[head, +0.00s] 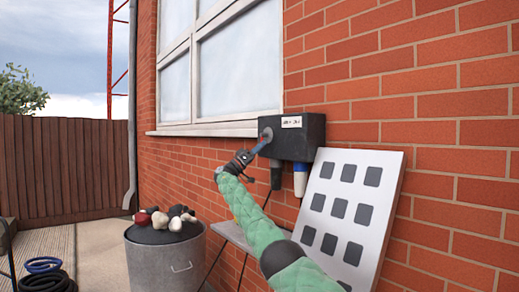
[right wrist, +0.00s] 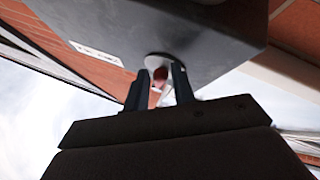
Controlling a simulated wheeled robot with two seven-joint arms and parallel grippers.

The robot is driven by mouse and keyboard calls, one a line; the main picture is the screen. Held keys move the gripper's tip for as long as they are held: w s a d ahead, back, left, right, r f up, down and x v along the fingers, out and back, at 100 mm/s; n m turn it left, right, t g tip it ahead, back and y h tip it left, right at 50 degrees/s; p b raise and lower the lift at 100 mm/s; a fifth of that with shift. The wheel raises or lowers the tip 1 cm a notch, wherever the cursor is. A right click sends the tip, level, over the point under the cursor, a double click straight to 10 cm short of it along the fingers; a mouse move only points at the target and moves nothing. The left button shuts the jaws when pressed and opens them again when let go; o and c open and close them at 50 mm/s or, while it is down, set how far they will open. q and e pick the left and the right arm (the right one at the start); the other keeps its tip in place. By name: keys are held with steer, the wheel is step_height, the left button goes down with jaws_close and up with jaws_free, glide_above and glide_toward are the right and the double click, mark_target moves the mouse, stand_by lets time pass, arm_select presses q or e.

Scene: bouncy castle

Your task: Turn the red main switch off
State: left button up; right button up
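The main switch box (head: 312,137) is a dark grey box on the brick wall, with a white label on its front. In the right wrist view the red switch (right wrist: 160,74) sits on a pale round plate (right wrist: 157,61) on the box (right wrist: 150,30). The round plate also shows in the head view (head: 266,134). My right gripper (head: 264,141) reaches the plate. Its two fingers (right wrist: 160,69) stand apart on either side of the red switch, with narrow light gaps showing beside it. In the head view the red switch is hidden. My left gripper is out of view.
A white panel with dark squares (head: 311,200) leans on the wall to the right. A grey bin (head: 165,265) stands below left. Coiled hoses (head: 45,275) lie at far left.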

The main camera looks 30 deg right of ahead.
steer(key=shift+o, duration=1)
steer(key=shift+a+f, duration=0.1)
steer(key=shift+f, duration=0.05)
